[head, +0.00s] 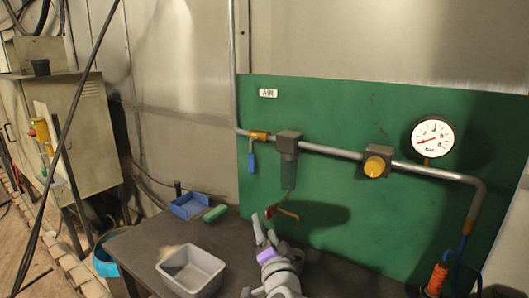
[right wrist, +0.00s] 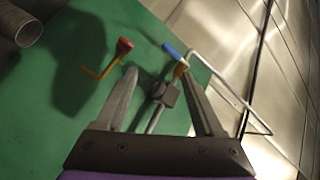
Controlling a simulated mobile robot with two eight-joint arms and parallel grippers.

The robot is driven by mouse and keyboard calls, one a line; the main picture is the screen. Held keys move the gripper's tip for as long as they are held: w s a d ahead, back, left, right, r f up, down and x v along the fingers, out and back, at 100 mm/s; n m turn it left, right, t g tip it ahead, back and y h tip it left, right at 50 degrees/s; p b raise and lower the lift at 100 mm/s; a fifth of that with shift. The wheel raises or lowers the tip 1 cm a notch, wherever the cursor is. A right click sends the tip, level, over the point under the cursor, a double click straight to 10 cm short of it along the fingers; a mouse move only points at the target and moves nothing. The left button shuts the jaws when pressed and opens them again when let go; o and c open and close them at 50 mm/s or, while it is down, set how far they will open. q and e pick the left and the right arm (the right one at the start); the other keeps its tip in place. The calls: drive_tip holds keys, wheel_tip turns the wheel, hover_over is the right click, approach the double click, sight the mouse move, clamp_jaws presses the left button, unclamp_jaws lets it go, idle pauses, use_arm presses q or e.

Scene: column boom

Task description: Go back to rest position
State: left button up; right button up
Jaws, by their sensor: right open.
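My right gripper (head: 264,225) is in the lower middle of the head view, above the dark table and in front of the green panel. Its two fingers are apart with nothing between them. In the right wrist view the open fingers of my right gripper (right wrist: 158,74) point toward the green panel (right wrist: 45,110). A small orange handle with a red end (head: 288,211) is just beyond the fingertips in the head view. It also shows left of the fingers in the right wrist view (right wrist: 105,62), apart from them. My left gripper is not in view.
The panel (head: 340,105) carries a pipe, a blue-handled valve (head: 251,162), a filter (head: 288,145), a yellow knob (head: 375,166) and a gauge (head: 432,137). On the table are a grey bin (head: 190,283), a blue tray (head: 188,208) and a green block (head: 215,213).

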drive_tip(key=s+d+f+n+g+h, duration=0.1)
drive_tip(key=s+d+f+n+g, duration=0.2)
drive_tip(key=s+d+f, duration=0.3)
drive_tip(key=s+d+f+n+g+h+p, duration=0.1)
drive_tip(key=s+d+f+n+g, duration=0.2)
drive_tip(key=s+f, duration=0.6)
drive_tip(key=s+d+f+n+g+h+p, duration=0.1)
drive_tip(key=s+d+f+g, duration=0.5)
drive_tip(key=s, duration=1)
wheel_tip(320, 180, down, 2)
drive_tip(key=d+n, duration=0.1)
drive_tip(key=d, duration=0.1)
drive_tip(key=shift+d+f+n, duration=0.15)
drive_tip(key=shift+d+n, duration=0.15)
drive_tip(key=shift+n, duration=0.1)
